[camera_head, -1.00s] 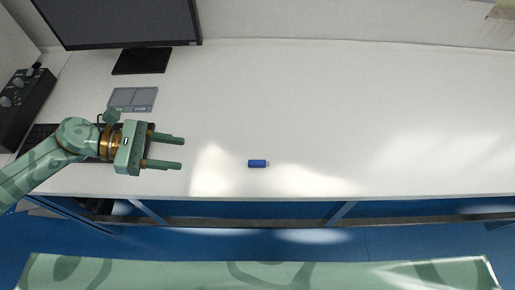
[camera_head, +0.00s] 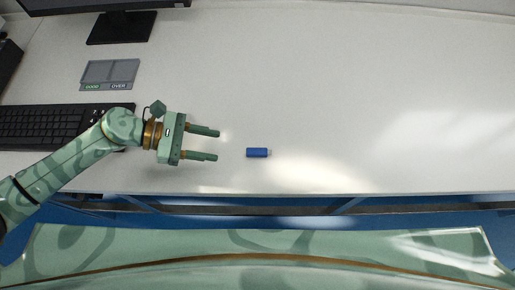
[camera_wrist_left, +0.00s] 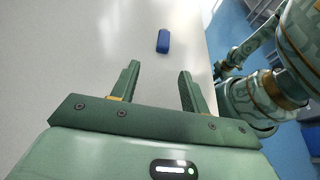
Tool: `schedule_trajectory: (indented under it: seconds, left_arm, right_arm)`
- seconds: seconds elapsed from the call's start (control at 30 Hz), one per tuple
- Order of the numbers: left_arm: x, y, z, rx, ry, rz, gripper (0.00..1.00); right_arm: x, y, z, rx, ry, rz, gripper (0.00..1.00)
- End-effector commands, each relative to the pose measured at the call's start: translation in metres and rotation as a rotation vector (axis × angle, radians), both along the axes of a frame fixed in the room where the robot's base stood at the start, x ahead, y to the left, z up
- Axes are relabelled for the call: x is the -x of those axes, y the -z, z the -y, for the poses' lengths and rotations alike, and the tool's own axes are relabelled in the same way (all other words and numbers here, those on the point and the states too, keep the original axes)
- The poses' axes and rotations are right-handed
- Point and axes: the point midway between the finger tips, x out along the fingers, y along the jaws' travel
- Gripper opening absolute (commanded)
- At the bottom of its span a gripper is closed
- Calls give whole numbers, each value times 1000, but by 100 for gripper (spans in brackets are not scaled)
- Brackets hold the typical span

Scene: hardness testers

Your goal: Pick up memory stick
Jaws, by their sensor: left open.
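Nothing covers the stick. My right gripper is not clearly seen in either view.
A black keyboard (camera_head: 50,127) lies at the left under my left arm. A grey two-part tray labelled GOOD and OVER (camera_head: 109,75) sits behind it, near a monitor stand (camera_head: 121,27). The white table (camera_head: 380,90) is clear to the right.

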Motion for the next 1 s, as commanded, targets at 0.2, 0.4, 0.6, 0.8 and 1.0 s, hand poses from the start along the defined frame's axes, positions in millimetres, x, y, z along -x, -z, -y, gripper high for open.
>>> schedule_trajectory:
  seconds: [0.2,0.4,0.6,0.8,1.0]
  left_arm:
    - [0,8,21,1,0,0,45]
    - [3,12,51,3,1,0,45]
    - [4,22,70,1,0,-1,45]
    - [4,22,71,0,-1,-1,45]
    - [4,22,71,0,0,-1,0]
  right_arm:
    - [-2,0,0,0,0,3,0]
    - [-4,-2,0,0,1,6,0]
    - [-3,0,0,-1,1,5,0]
    - [-3,0,0,0,1,5,0]
    - [-4,0,0,0,2,5,0]
